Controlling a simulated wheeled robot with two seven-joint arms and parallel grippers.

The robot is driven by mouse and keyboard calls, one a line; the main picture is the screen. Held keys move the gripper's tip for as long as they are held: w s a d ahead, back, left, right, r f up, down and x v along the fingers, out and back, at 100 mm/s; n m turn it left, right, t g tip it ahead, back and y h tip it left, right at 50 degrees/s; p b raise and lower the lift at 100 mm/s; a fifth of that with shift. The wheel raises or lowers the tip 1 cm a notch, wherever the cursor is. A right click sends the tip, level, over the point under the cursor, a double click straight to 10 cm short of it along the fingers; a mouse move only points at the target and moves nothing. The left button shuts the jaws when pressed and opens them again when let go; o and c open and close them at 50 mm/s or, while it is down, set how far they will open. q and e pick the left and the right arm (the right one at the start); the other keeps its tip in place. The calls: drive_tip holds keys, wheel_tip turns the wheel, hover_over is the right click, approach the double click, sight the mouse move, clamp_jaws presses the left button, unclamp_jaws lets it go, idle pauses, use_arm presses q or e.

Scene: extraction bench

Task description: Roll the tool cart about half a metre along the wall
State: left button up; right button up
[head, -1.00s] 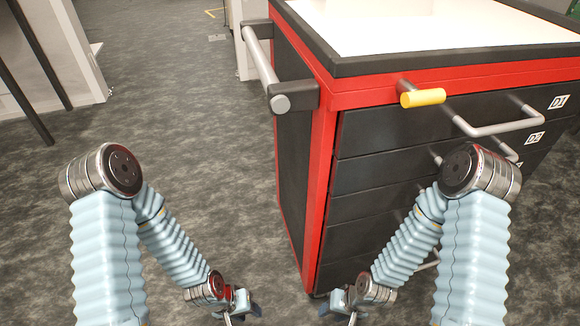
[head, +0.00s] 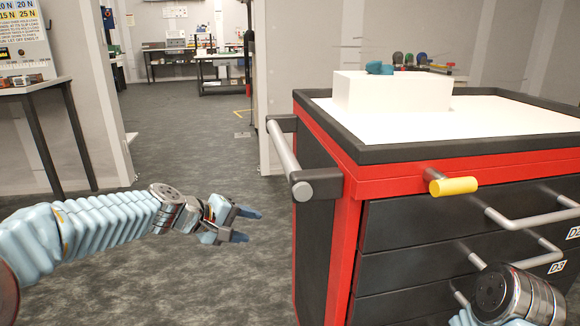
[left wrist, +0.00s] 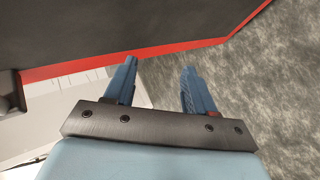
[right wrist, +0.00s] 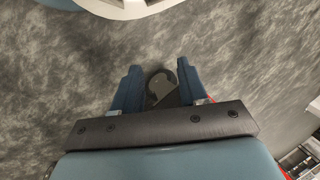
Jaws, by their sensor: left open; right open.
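The tool cart (head: 343,262) is red and black with several drawers and stands on the right of the head view. A grey bar handle (head: 283,158) runs along its left side, and a yellow-tipped lever (head: 453,186) sticks out of its front. My left gripper (head: 252,225) is open and empty, left of the cart and lower than the handle, apart from both. In the left wrist view, the open fingers (left wrist: 158,68) show the cart's dark panel and red edge beyond them. My right gripper (right wrist: 158,68) is open over the floor; the head view does not show it.
A white box (head: 390,93) with a teal object on it stands on the cart's white top. A side table (head: 50,85) is at the left by a wall end, and a workbench (head: 215,86) is far back. The floor left of the cart is clear.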

use_arm(q)
drive_tip(key=s+r+m+t+h+b, duration=0.1)
drive_tip(key=s+r+h, duration=0.15)
drive_tip(key=r, duration=0.75)
drive_tip(key=s+r+t+h, duration=0.1)
drive_tip(key=s+r+h, duration=0.15)
drive_tip(key=r, duration=0.85)
drive_tip(key=x, duration=1.2)
drive_tip(key=shift+d+f+p, duration=0.35)
drive_tip(key=shift+d+p, duration=0.05)
drive_tip(key=shift+w, duration=0.1)
drive_tip(key=shift+c, duration=0.5)
clamp_jaws()
